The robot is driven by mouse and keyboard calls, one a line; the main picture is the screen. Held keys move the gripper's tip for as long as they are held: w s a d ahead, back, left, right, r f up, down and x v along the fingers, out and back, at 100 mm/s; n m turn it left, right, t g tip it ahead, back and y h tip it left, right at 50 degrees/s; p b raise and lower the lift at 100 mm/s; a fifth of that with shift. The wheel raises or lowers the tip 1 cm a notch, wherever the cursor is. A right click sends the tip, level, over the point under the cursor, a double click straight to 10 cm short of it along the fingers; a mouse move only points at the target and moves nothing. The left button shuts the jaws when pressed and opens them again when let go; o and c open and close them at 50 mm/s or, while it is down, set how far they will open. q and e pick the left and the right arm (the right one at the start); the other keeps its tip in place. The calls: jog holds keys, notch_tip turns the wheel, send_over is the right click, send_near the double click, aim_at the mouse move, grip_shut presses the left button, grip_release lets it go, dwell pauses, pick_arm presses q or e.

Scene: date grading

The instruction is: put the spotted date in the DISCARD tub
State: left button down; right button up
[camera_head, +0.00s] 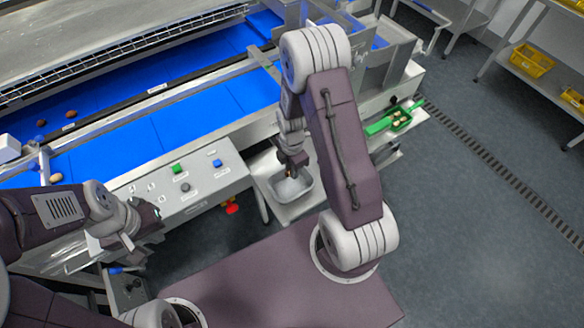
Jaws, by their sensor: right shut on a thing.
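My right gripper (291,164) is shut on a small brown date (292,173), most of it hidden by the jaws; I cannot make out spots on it. The gripper points down over a grey metal tub (302,194) beside the control panel. The date appears above the tub's inside, near its back wall. No DISCARD lettering can be read on the tub from here. My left gripper (128,242) is at the lower left, in front of the machine and away from the tub. Its fingers are too small and cluttered to tell whether they are open.
Dates (71,114) lie on the blue conveyor belt (190,128) at the left. A green tray (389,124) holding several pieces stands on the ledge at the right. A control panel (205,190) with green and blue buttons lies left of the tub. Floor at the right is clear.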

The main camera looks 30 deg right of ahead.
dwell(0.5)
jog(key=b, duration=0.4)
send_over(292, 188)
jog(key=shift+f, duration=2.9)
jog(key=shift+f+b, duration=2.1)
jog(key=shift+f, duration=0.45)
jog(key=o, duration=0.9)
jog(key=shift+c, duration=0.2)
jog(key=shift+r, duration=0.1)
notch_tip(292, 188, up, 9)
jog(key=shift+r+p, duration=0.1)
jog(key=shift+p, duration=0.3)
